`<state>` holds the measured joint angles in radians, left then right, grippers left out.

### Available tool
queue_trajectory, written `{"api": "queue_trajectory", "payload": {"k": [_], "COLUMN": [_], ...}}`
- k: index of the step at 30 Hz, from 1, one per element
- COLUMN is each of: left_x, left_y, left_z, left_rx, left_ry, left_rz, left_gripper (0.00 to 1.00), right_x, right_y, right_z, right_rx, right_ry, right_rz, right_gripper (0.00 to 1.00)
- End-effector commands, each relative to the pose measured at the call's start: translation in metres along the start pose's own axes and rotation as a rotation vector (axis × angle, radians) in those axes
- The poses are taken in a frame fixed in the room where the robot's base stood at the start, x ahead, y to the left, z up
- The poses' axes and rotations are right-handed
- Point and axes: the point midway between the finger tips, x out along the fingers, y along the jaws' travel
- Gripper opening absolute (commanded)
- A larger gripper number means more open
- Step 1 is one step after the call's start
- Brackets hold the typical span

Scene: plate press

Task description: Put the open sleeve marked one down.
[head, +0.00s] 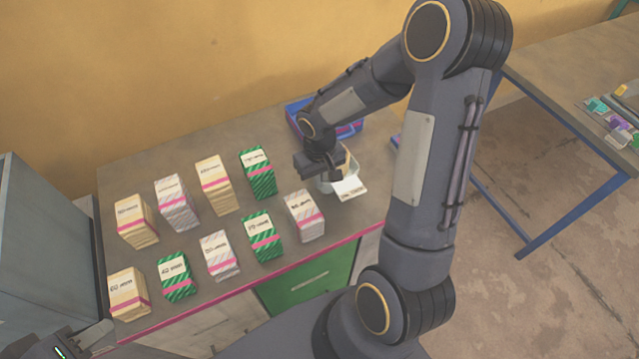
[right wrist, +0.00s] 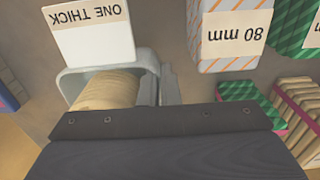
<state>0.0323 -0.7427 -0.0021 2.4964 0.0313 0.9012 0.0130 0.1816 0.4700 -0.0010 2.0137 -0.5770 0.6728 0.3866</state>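The open sleeve marked one (head: 325,186) is a pale grey holder at the right part of the table, with a white card (head: 349,187) on its front. In the right wrist view the sleeve (right wrist: 148,62) shows its card reading "ONE THICK" (right wrist: 95,38) and a tan piece (right wrist: 108,92) inside. My right gripper (head: 322,172) is at the sleeve, with a finger (right wrist: 170,85) against its wall; it looks shut on it. Whether the sleeve touches the table is unclear. My left gripper (head: 82,343) is partly in view at the lower left, away from the sleeve.
Two rows of striped, labelled stacks, such as a grey-striped one (head: 304,216) and a green one (head: 258,172), stand left of the sleeve. A blue tray (head: 296,112) lies behind it. A second table (head: 560,85) stands at right.

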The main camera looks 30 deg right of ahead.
Motion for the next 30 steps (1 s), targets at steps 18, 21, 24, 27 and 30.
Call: {"api": "queue_trajectory", "payload": {"k": [18,21,24,27,30], "left_x": [0.003,0.003,0.003,0.002,0.002], "left_y": [-0.002,-0.001,-0.001,-0.001,-0.001], "left_z": [0.002,0.001,0.001,0.001,0.001], "left_rx": [0.000,0.000,0.000,0.000,0.000], "left_ry": [0.000,0.000,0.000,0.000,0.000], "left_rz": [0.000,0.000,0.000,0.000,0.000], "left_gripper": [0.36,0.36,0.36,0.36,0.36], "right_x": [0.036,0.035,0.035,0.035,0.035], "right_y": [0.000,0.000,0.000,0.000,0.000], "right_z": [-0.001,-0.001,-0.001,-0.001,-0.001], "right_rx": [0.000,0.000,0.000,0.000,0.000], "right_ry": [0.000,-0.001,-0.001,-0.001,-0.001], "right_rz": [0.000,0.000,0.000,0.000,0.000], "right_gripper": [0.00,0.11,0.24,0.25,0.25]}}
